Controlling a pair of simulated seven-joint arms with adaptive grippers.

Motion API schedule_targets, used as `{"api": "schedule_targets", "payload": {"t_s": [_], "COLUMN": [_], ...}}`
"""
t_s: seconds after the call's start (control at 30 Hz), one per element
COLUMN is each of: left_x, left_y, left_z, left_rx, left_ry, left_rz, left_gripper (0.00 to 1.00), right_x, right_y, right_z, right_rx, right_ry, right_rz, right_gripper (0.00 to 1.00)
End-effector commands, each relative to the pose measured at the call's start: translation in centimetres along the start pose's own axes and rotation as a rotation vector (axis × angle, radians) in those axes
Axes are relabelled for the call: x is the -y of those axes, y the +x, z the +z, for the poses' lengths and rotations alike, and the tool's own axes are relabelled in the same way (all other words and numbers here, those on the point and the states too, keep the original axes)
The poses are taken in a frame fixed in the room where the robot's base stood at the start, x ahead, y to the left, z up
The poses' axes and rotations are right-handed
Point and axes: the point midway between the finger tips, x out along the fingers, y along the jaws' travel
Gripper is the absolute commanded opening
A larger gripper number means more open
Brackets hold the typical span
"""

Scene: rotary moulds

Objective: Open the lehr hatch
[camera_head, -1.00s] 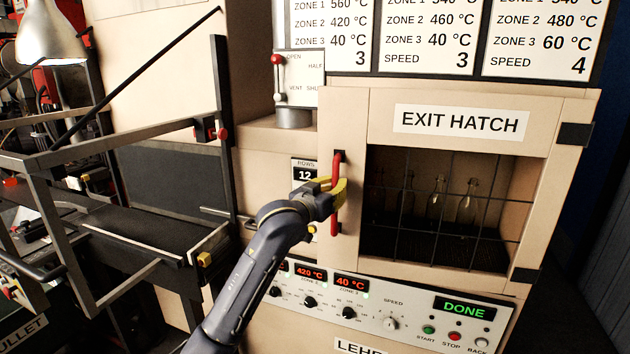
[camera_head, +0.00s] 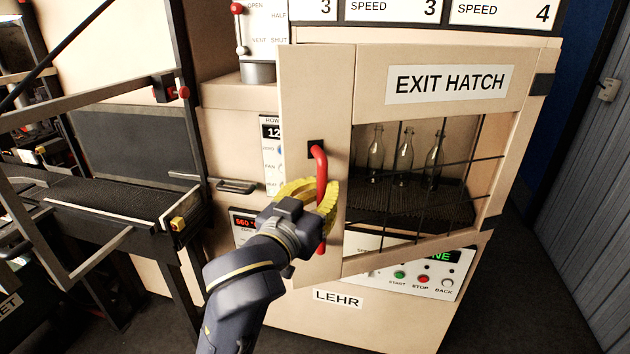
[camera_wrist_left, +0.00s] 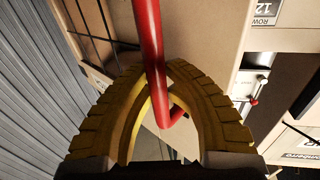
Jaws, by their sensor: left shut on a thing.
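The lehr's exit hatch (camera_head: 430,117) is a beige framed door with a barred window. It stands partly open, its left edge swung out from the lehr body towards me, hinged on the right. A red upright bar handle (camera_head: 320,165) is on its left side. My left gripper (camera_head: 326,200) is shut around the lower part of this handle, yellow fingers on either side. In the left wrist view the red handle (camera_wrist_left: 150,50) runs between the yellow fingers (camera_wrist_left: 158,95). Several clear bottles (camera_head: 404,158) stand inside behind the bars. My right gripper is not in view.
The control panel (camera_head: 430,275) with start, stop and back buttons lies below the hatch, partly covered by the door. A lever (camera_head: 238,25) stands at upper left. A dark conveyor (camera_head: 100,205) and grey frame are on the left. Floor at right is clear.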

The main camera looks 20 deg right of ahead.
Motion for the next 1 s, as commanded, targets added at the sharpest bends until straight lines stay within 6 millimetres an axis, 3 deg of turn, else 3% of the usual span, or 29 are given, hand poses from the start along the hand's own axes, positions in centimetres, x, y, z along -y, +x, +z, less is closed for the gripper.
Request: {"api": "schedule_targets", "payload": {"t_s": [0.5,0.53,0.73,1.0], "left_x": [-0.13,-0.13,-0.28,-0.34], "left_y": [-0.55,-0.55,-0.52,-0.46], "left_z": [0.11,0.11,0.08,0.04], "left_rx": [0.003,0.003,0.002,0.001], "left_ry": [0.004,0.004,0.003,0.002], "left_rz": [-0.01,-0.01,-0.006,-0.004], "left_gripper": [0.0,0.16,0.39,0.4], "right_x": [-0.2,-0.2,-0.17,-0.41], "right_y": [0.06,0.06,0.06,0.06], "right_z": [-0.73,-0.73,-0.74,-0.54], "right_rx": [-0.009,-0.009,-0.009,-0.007], "right_ry": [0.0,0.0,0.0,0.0], "right_rz": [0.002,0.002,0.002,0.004], "right_gripper": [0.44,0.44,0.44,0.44]}}
